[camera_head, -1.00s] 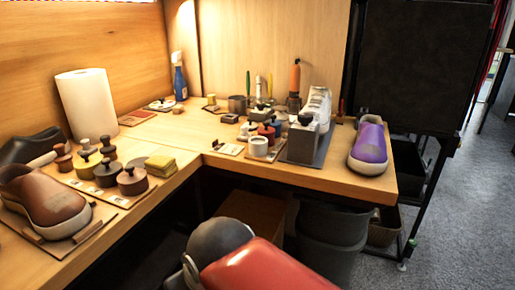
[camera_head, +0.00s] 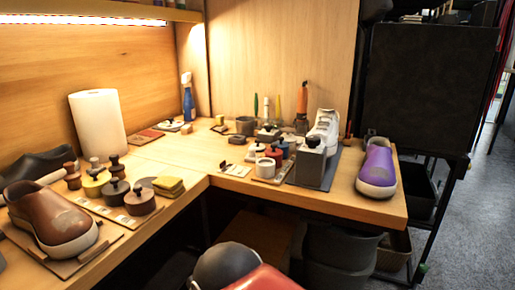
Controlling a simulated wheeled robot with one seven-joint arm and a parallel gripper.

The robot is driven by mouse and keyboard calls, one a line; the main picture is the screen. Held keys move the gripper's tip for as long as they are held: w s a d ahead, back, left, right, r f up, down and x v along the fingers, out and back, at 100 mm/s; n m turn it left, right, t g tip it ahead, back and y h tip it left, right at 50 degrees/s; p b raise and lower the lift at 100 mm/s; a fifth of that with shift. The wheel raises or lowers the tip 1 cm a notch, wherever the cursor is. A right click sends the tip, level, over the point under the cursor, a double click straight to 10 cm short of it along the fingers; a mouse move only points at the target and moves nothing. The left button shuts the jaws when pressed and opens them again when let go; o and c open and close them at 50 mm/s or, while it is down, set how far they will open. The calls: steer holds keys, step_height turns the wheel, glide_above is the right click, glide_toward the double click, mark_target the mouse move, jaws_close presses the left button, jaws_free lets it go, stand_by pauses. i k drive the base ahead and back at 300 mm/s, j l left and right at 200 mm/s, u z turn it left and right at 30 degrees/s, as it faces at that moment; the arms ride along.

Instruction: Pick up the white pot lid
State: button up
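A small white pot (camera_head: 265,168) stands on a small board on the right-hand counter. A pale lid-like piece with a knob (camera_head: 256,149) shows just behind it. At this size I cannot tell whether that piece is the white lid or rests on a pot. A red pot (camera_head: 280,148) and a dark blue pot (camera_head: 289,138) stand close by on the right. My gripper is not in view. Only a red and grey part, probably of my arm, shows at the bottom edge, well in front of the counter.
A grey block-shaped holder (camera_head: 311,160) stands right of the pots, with a white shoe (camera_head: 324,127) behind it. A purple shoe (camera_head: 377,170) is near the right end. Brown shoe (camera_head: 52,218), several knobbed pots, yellow cloths (camera_head: 168,185) and a paper roll (camera_head: 98,123) occupy the left counter.

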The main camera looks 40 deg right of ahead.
mark_target(259, 146)
steer(key=z, duration=1)
steer(key=i, duration=0.05)
